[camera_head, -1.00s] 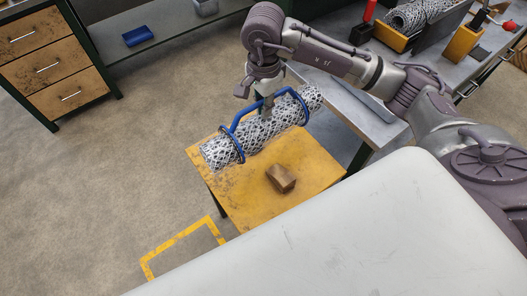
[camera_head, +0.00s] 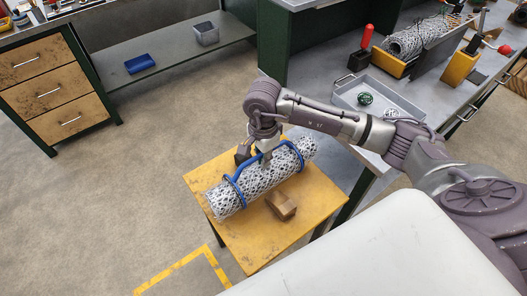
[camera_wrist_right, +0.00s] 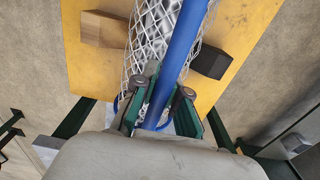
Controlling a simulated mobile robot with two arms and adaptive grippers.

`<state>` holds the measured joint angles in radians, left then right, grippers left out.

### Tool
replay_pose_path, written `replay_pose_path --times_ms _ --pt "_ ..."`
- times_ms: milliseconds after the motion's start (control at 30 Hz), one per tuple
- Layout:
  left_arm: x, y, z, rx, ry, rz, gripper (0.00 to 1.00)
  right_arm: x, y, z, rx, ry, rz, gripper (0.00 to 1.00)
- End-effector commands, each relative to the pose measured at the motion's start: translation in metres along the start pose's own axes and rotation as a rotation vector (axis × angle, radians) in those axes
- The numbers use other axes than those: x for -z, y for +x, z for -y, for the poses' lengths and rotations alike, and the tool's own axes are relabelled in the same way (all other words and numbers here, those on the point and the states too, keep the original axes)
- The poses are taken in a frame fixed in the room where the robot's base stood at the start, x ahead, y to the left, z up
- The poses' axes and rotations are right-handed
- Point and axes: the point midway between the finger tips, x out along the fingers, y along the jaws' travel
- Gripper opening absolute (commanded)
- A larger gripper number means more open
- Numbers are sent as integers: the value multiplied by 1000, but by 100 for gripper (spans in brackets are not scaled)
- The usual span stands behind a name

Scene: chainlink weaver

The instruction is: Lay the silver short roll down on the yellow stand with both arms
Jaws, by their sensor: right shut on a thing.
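The silver short roll (camera_head: 251,187) is a mesh cylinder with a blue carrying handle (camera_head: 234,178) clasped around it. It lies level over the yellow stand (camera_head: 242,242), slanting from lower left to upper right. A brown block (camera_head: 282,205) is on its near side and a darker block (camera_head: 243,151) on its far side. Whether it touches the stand or blocks I cannot tell. My right gripper (camera_head: 267,158) is above its middle, shut on the handle's blue bar, which shows between the fingers (camera_wrist_right: 160,104) in the right wrist view. My left gripper is not in view.
A grey bench (camera_head: 345,150) stands right of the stand, with a grey tray (camera_head: 378,97) and another mesh roll (camera_head: 415,38) in a yellow holder. A drawer cabinet (camera_head: 62,90) is at the upper left. The floor left of the stand is clear.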

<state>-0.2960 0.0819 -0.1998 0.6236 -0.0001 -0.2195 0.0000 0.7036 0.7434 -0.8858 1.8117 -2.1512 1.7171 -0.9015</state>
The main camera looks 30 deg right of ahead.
Motion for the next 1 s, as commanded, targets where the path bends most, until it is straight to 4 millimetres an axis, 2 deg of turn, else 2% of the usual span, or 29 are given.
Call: replay_pose_path --times_ms 200,600,633,767,1000 --pt "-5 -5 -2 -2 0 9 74 0 23 1 2 1 0 0" --pt "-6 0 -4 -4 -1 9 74 0 28 1 4 0 0 0" --pt "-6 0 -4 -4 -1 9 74 0 30 0 -1 -1 -1 13" --pt "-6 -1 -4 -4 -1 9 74 0 29 0 -1 -1 -1 35" --pt "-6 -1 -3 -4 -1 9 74 0 29 0 -2 0 -1 36"
